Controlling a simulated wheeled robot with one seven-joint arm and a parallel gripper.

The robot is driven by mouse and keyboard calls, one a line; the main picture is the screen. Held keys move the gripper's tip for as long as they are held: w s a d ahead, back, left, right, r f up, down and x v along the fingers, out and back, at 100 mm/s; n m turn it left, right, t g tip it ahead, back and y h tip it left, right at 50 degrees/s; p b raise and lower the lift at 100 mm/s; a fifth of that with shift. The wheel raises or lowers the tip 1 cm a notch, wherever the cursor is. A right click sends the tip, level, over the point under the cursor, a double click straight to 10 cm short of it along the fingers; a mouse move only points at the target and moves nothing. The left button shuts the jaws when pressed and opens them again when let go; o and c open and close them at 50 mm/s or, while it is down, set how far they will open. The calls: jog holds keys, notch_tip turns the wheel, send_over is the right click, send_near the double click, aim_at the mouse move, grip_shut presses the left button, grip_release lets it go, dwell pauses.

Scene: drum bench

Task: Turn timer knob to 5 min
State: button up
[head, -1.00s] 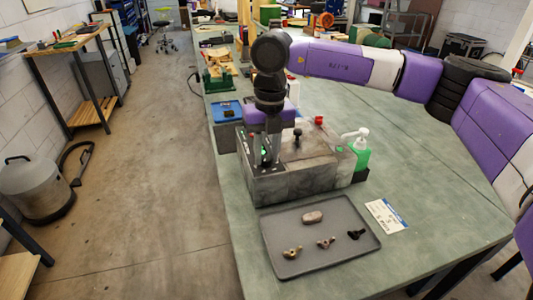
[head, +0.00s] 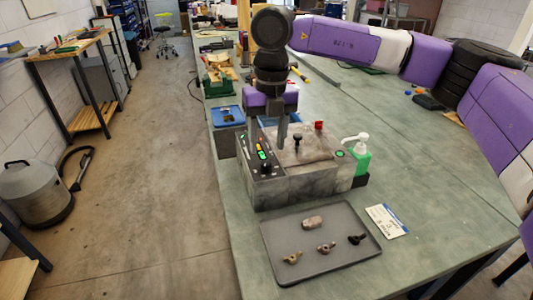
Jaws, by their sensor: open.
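The drum machine (head: 305,180) is a grey, worn box on the bench. Its dark control panel (head: 262,171) is on the left part of the top, with green lit spots and small pale marks. The timer knob is too small to tell apart from the other controls there. My gripper (head: 268,146) points down over the far part of this panel, its two dark fingers spread apart with nothing between them. Whether the fingertips touch the machine cannot be told from this view.
A black knob (head: 297,141) stands on the machine's lid, with a red button (head: 319,125) behind it. A green pump bottle (head: 361,158) stands at the right. A grey tray (head: 336,256) with a stone and several small metal parts lies in front, beside a label card (head: 387,221).

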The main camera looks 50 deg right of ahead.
jog(key=shift+r, duration=1.4)
jog(key=shift+d, duration=0.1)
